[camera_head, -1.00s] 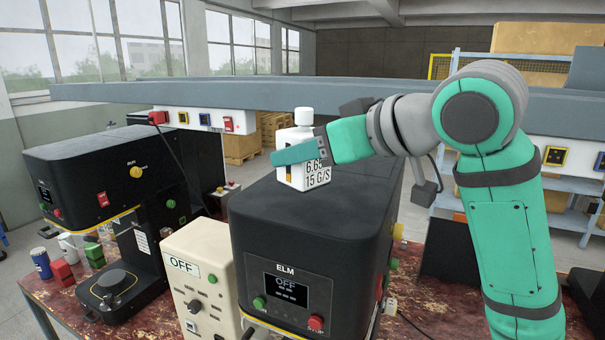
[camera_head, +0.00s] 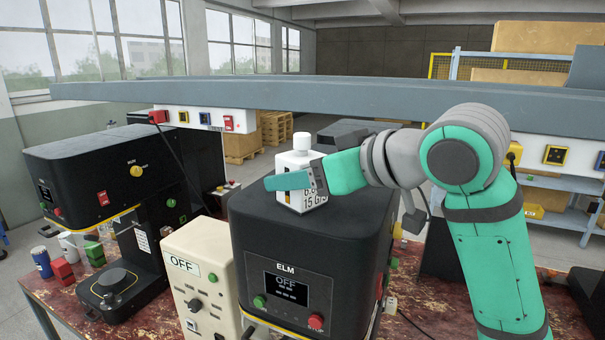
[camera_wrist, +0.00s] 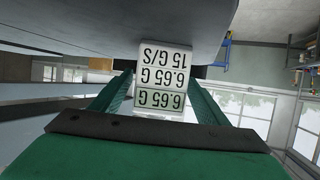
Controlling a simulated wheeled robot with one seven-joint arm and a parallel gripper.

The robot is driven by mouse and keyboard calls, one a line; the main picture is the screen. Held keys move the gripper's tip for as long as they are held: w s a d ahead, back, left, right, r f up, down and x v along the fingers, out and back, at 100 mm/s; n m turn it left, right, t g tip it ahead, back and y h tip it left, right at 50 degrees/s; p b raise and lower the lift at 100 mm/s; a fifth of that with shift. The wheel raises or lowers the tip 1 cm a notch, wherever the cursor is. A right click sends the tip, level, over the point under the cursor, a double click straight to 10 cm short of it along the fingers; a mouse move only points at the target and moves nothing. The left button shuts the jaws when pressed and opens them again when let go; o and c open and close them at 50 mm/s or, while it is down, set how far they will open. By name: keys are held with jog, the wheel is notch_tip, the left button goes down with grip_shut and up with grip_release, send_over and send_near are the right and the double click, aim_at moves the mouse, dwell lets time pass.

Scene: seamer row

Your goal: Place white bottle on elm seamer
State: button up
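The white bottle (camera_head: 300,160) has a white cap and black print with "15 G/S" low on its side. It stands upright over the top of the elm seamer (camera_head: 285,240), a black machine labelled ELM with a screen reading OFF. Its base looks at or very close to the seamer's top; I cannot tell if it bears weight there. My gripper (camera_head: 290,181) comes from the right with green fingers on the bottle's sides. In the wrist view the bottle (camera_wrist: 162,75) is between both fingertips, which appear to touch it. The near finger hides part of the label.
A second black machine (camera_head: 100,165) stands left, with a cream control box (camera_head: 203,275) reading OFF between the two. A long grey beam (camera_head: 420,108) runs behind the seamer. Small cans (camera_head: 41,262) and coloured blocks stand at the table's left. The seamer's top is otherwise clear.

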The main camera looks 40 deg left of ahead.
jog(key=shift+r, duration=0.1)
jog(key=shift+d+r, duration=0.15)
jog(key=shift+d, duration=0.05)
jog(key=v, duration=1)
jog(key=shift+w+d, duration=0.1)
jog(key=shift+d, duration=0.05)
jog(key=shift+s+d+r, duration=0.25)
jog(key=shift+d+r, duration=0.05)
jog(key=shift+d, duration=0.3)
jog(key=shift+w, duration=0.1)
